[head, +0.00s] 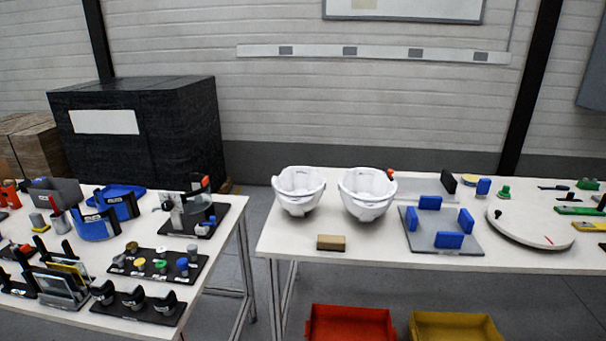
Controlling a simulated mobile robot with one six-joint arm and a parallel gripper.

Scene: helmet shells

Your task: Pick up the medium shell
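Two white helmet shells stand side by side, open side up, near the left end of the right-hand table (300,240) in the head view. The left shell (298,204) looks slightly smaller than the right shell (366,208). A narrow gap separates them. I cannot tell from size or marking which one is the medium shell. My gripper is not in view.
A tan block (331,243) lies in front of the shells. A grey plate (466,240) with blue blocks and a round white disc (510,233) are to their right. A left table (110,252) holds many parts. Red (350,322) and yellow (452,325) bins sit below.

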